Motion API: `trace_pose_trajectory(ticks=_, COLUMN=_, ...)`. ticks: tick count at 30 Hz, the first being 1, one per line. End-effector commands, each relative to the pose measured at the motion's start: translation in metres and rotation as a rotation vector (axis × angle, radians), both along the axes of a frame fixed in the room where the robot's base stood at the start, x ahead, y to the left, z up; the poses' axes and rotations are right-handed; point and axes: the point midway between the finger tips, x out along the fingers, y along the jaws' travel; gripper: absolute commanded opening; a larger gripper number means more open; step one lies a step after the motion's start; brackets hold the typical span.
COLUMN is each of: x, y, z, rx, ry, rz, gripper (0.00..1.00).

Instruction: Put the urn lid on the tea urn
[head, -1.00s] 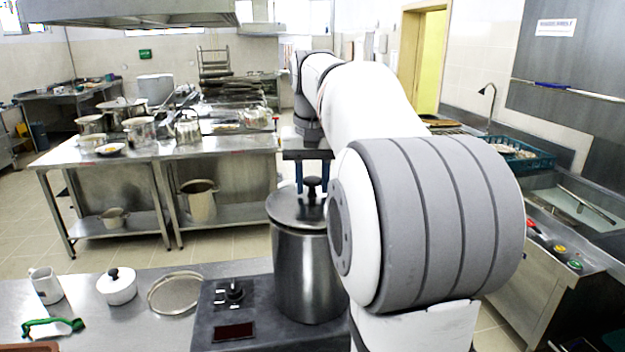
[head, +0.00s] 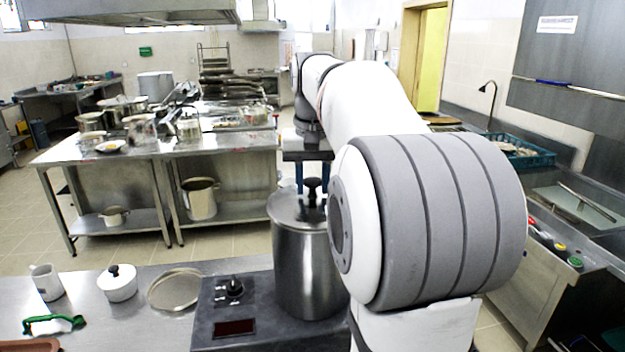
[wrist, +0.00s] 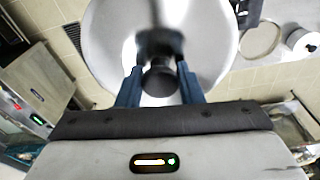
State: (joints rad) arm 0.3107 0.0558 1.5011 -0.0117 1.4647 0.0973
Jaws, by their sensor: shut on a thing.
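The tea urn (head: 303,275) is a tall steel cylinder on a dark base in the head view, its right side partly hidden by my arm. The urn lid (head: 290,208) is a round steel disc with a black knob, level over the urn's mouth. It looks at or very close to the rim; I cannot tell whether it is fully seated. My gripper (head: 312,184) is above the lid, its blue fingers shut on the knob. In the wrist view the fingers (wrist: 160,82) flank the knob, and the lid (wrist: 110,45) fills the top middle, hiding the urn.
The dark base carries a control knob (head: 234,288). A steel table (head: 150,150) with pots stands behind.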

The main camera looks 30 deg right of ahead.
Motion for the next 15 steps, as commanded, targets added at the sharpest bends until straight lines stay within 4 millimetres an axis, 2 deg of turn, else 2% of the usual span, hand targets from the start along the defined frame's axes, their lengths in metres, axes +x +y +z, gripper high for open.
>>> trace_pose_trajectory(ticks=8, x=0.0001, y=0.0001, z=0.0004, rx=0.000, ry=-0.001, rz=0.000, gripper=0.05)
trace_pose_trajectory(ticks=9, x=0.0001, y=0.0001, z=0.0004, rx=0.000, ry=-0.001, rz=0.000, gripper=0.34)
trace_pose_trajectory(ticks=15, x=0.0001, y=0.0001, z=0.0003, rx=0.000, ry=-0.001, rz=0.000, gripper=0.51)
